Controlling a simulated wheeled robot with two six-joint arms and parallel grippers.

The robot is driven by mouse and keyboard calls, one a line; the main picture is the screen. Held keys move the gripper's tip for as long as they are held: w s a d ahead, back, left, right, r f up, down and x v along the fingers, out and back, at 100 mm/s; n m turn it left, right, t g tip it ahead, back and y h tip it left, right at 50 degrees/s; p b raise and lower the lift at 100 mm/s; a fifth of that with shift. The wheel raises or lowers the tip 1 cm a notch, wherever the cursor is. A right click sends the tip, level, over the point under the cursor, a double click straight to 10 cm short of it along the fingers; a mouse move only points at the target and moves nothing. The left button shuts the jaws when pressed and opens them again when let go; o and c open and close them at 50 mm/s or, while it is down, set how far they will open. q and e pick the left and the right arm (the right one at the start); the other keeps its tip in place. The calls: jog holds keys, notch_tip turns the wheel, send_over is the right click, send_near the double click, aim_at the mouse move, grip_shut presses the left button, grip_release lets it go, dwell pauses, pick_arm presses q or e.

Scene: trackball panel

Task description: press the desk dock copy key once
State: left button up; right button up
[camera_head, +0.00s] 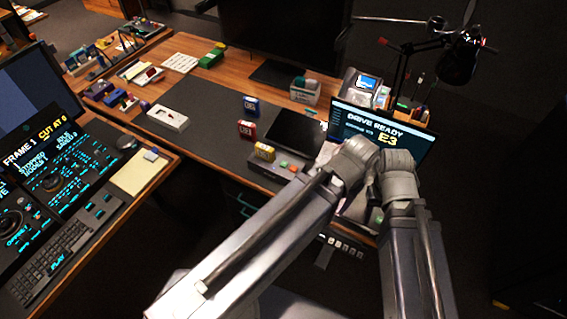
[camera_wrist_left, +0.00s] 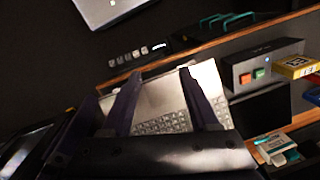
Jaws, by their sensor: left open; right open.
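The desk dock (camera_head: 270,172) is a low grey box at the front of the dark desk mat, left of the laptop. I cannot read which one is the copy key. My left gripper (camera_wrist_left: 160,97) is open and empty, its two dark fingers over the laptop keyboard (camera_wrist_left: 165,123), apart from the dock. In the head view it is hidden by my arm. My right gripper (camera_head: 372,208) is open, mostly hidden between my arms.
The laptop screen (camera_head: 375,128) reads DRIVE READY E3. Blue, red and yellow boxes (camera_head: 264,151) stand near the dock. A black tablet (camera_head: 297,131) lies behind it. A strip of small keys (camera_head: 340,248) sits at the desk's front. The mat's left part is mostly clear.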

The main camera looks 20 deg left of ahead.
pick_arm(q)
grip_shut()
dwell(1.2)
